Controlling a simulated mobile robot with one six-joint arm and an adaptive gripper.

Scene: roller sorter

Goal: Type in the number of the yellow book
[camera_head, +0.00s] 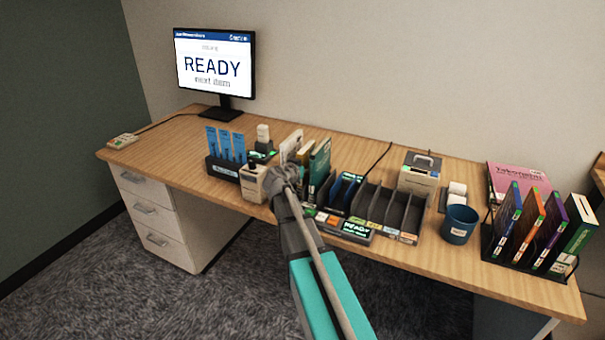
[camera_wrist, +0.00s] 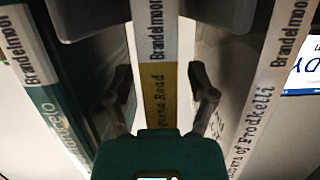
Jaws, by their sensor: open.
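The yellow book (camera_wrist: 169,90) stands between two others in the wrist view, its yellow spine under a white "Brandelmoor" label. In the head view its yellowish edge (camera_head: 305,152) shows between a pale book and a green book. My gripper (camera_wrist: 162,98) is open, with one finger on each side of the yellow book's spine. I cannot tell whether the fingers touch it. No number on it is readable. A small beige keypad-like device (camera_head: 122,141) lies at the far left of the desk. The monitor (camera_head: 213,65) reads "READY next item".
A green book (camera_wrist: 55,90) and a pale book (camera_wrist: 272,90) flank the fingers closely. On the desk are a blue-card holder (camera_head: 222,171), a black divided sorter (camera_head: 385,208), a blue cup (camera_head: 459,223) and a rack of books (camera_head: 530,225). The desk's left part is fairly clear.

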